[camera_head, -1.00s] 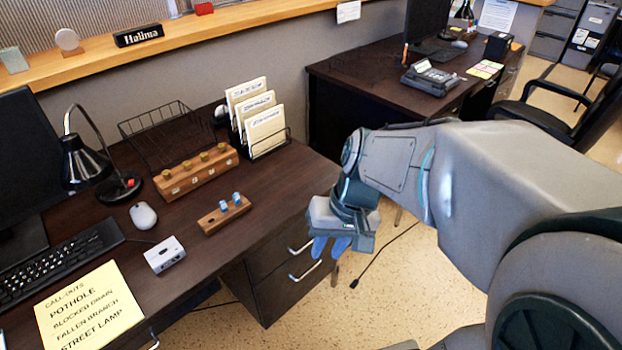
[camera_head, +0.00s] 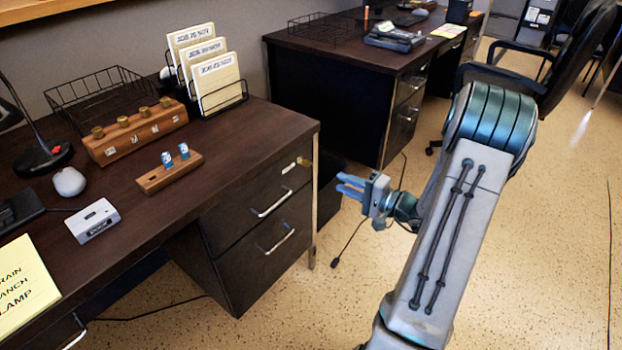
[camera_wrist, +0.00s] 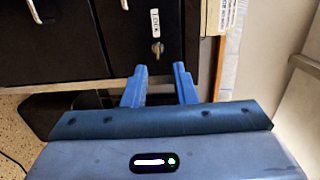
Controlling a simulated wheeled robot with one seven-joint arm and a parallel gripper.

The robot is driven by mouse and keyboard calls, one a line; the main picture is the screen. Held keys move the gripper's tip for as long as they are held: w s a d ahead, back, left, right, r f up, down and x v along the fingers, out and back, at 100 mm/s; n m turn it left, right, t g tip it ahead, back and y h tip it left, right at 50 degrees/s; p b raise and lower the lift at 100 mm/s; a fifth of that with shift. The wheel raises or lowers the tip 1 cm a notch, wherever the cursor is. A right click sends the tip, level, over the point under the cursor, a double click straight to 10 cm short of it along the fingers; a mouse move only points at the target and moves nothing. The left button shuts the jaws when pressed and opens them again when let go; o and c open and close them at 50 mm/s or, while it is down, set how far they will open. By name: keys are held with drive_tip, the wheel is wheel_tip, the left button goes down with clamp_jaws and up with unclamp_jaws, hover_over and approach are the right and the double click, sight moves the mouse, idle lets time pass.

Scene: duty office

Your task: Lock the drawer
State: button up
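The desk's upper drawer (camera_head: 245,208) has a dark front with a silver handle and looks shut. A small brass key or lock piece (camera_head: 304,162) sits at its upper right, beside a pale label (camera_head: 289,168). In the wrist view the brass piece (camera_wrist: 157,48) stands just beyond the fingers, below the label (camera_wrist: 155,22) when seen there. My gripper (camera_head: 340,185) points left toward the drawer front, to the right of the desk corner. In the wrist view my gripper (camera_wrist: 160,72) is open and empty, its blue fingers either side of the brass piece's line, apart from it.
A lower drawer (camera_head: 262,262) sits beneath. On the desk are a wooden block with brass knobs (camera_head: 135,135), a smaller wooden holder with blue-white pieces (camera_head: 170,172), a file rack (camera_head: 222,100) and a grey box (camera_head: 93,221). A second desk (camera_head: 335,85) stands behind; floor right of my arm is clear.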

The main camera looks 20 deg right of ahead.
drive_tip(key=w+a+f+t+b, duration=0.1)
drive_tip(key=w+a, duration=0.4)
drive_tip(key=w, duration=0.7)
drive_tip(key=shift+m+h+b, duration=0.3)
drive_tip(key=shift+h+b, duration=0.1)
drive_tip(key=shift+b, duration=0.15)
drive_tip(key=shift+a, duration=0.1)
clamp_jaws()
